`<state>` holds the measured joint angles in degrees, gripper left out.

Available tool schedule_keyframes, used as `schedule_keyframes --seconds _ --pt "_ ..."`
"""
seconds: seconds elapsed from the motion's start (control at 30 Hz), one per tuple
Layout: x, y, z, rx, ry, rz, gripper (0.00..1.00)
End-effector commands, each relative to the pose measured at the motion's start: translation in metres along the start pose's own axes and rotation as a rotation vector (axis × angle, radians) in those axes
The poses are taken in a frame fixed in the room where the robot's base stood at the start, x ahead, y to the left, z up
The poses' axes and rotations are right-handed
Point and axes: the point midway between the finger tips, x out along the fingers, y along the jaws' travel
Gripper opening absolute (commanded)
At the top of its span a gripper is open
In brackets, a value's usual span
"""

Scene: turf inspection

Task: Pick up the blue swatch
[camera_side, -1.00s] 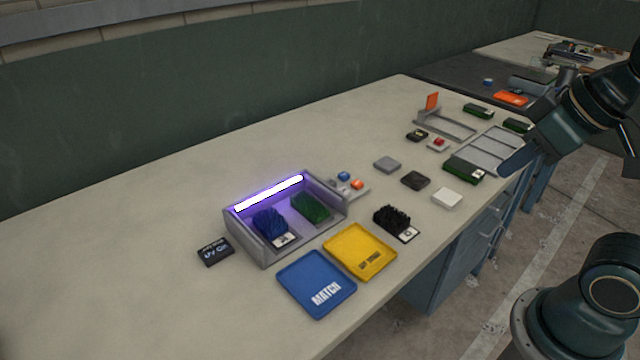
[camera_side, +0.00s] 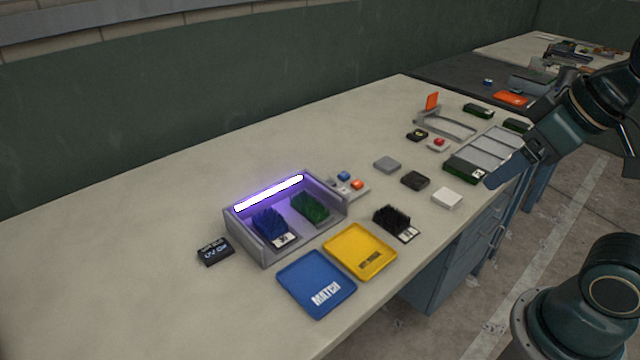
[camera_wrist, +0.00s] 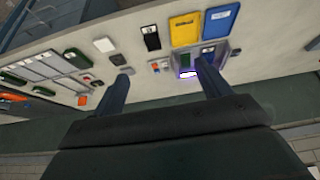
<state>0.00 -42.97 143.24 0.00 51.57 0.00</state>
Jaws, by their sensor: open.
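The blue swatch (camera_side: 270,222) is a tufted blue piece with a white label. It sits in the left part of a grey light box (camera_side: 262,253), under a glowing violet-white tube. A green swatch (camera_side: 311,207) sits to its right in the same box. My gripper (camera_side: 496,180) is at the right of the side view, above the table's front edge and far from the box. In the wrist view my two fingers (camera_wrist: 160,86) stand wide apart with nothing between them.
A blue MATCH tray (camera_side: 290,277) and a yellow tray (camera_side: 347,240) lie in front of the box. A black swatch (camera_side: 391,217) lies right of them. A small black device (camera_side: 215,252) is left of the box. A slotted grey rack (camera_side: 490,150) stands at right. The left of the table is clear.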

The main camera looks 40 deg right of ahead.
Motion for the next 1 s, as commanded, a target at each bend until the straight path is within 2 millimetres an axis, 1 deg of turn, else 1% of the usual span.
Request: schedule_keyframes --seconds 0.17,0.27,0.37,0.47,0.57,0.73,0.87,1.0 --pt "0.000 0.000 -0.001 -0.002 -0.001 0.000 0.76" --pt "-0.001 -0.001 -0.005 -0.015 -0.004 -0.003 0.76" --pt "-0.001 -0.003 -0.013 -0.042 -0.014 -0.009 0.76" --pt "-0.001 -0.006 -0.026 -0.088 -0.028 -0.018 0.76" --pt "-0.001 -0.011 -0.044 -0.153 -0.047 -0.032 0.76" --pt "0.005 -0.021 -0.080 -0.282 -0.083 -0.062 0.76" --pt "0.013 -0.029 -0.107 -0.385 -0.108 -0.087 0.76" --pt "0.025 -0.040 -0.135 -0.495 -0.136 -0.117 0.76"
